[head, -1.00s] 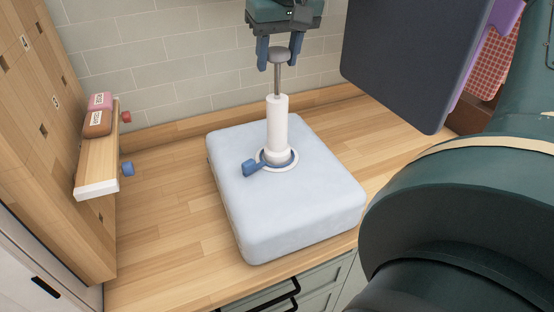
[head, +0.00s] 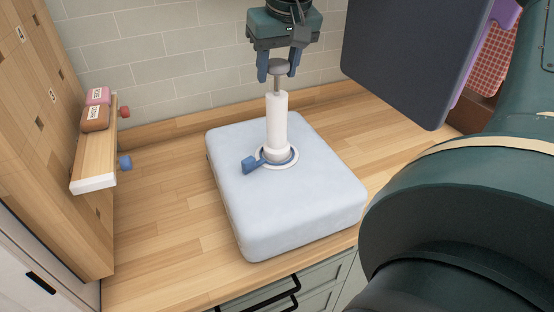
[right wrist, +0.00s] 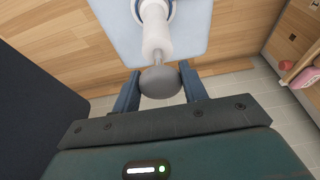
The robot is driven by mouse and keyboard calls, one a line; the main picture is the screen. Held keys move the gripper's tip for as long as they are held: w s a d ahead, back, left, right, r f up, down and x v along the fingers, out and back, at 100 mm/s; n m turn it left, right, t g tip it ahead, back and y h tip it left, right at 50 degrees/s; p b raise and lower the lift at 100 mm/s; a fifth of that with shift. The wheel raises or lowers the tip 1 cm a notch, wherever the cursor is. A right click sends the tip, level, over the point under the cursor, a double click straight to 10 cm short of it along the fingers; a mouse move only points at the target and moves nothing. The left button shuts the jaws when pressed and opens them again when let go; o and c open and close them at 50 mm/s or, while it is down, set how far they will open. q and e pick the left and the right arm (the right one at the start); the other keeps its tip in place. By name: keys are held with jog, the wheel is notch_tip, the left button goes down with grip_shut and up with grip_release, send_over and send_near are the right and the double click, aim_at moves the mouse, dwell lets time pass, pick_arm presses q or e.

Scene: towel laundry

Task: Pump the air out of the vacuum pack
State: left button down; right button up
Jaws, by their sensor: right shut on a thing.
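The vacuum pack (head: 300,205) is a puffy pale blue block lying on the wooden counter. A white pump (head: 277,120) stands upright on its round valve, with a blue cap or lever (head: 250,164) beside the valve. The pump's grey round knob (head: 279,66) sits on a short stretch of visible rod. My right gripper (head: 278,77) is above the pump with its fingers on both sides of the knob, shut on it. In the right wrist view the knob (right wrist: 160,82) lies between the two blue fingers. My left gripper is not in view.
A wooden pegboard with a small shelf (head: 95,165) holding a pink and a brown item stands at the left. A dark panel (head: 410,60) hangs at the upper right. Bare counter (head: 165,200) lies left of the pack.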

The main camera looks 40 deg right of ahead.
aim_at(278, 96)
jog(key=shift+f+b, duration=0.3)
jog(key=shift+f, duration=0.85)
jog(key=shift+r+p, duration=1.2)
jog(key=shift+r, duration=1.35)
jog(key=shift+f+b, duration=1.25)
jog(key=shift+f, duration=1.7)
jog(key=shift+r+p, duration=1.15)
jog(key=shift+r, duration=1.35)
